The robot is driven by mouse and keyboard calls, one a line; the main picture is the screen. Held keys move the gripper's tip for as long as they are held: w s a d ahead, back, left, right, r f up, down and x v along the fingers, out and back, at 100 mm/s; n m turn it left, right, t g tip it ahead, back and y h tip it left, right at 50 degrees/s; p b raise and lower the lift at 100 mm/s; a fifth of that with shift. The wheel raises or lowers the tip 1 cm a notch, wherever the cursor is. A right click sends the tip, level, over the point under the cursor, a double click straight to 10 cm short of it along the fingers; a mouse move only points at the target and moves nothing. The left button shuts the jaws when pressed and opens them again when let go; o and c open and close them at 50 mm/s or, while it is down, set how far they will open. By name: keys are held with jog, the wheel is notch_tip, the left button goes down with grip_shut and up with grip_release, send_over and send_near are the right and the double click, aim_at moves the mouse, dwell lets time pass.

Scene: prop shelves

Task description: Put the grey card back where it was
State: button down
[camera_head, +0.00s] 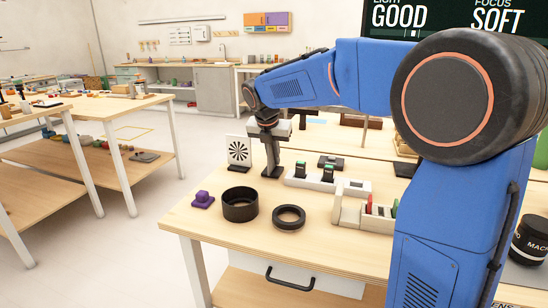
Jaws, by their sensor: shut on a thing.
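My gripper (272,168) points down over the left back part of the near table. It is shut on a small dark grey thing, which is hard to make out from the fingers; I cannot tell whether it is the grey card. A white card with a black starburst (239,153) stands upright just left of my gripper. A pale slotted rack (349,212) stands at the right, holding red, white and green pieces. No grey card shows clearly elsewhere, and my arm hides part of the table's right side.
A purple knobbed block (203,200), a black cylinder (240,205) and a flat black ring (289,217) stand near the front. A white holder with dark, green-topped pieces (314,179) is right of my gripper. A dark block (330,162) lies behind it. The front edge is mostly clear.

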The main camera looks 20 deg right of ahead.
jog(key=shift+f, duration=0.15)
jog(key=c, duration=1.9)
grip_release()
jog(key=v, duration=1.2)
jog(key=shift+s, duration=0.1)
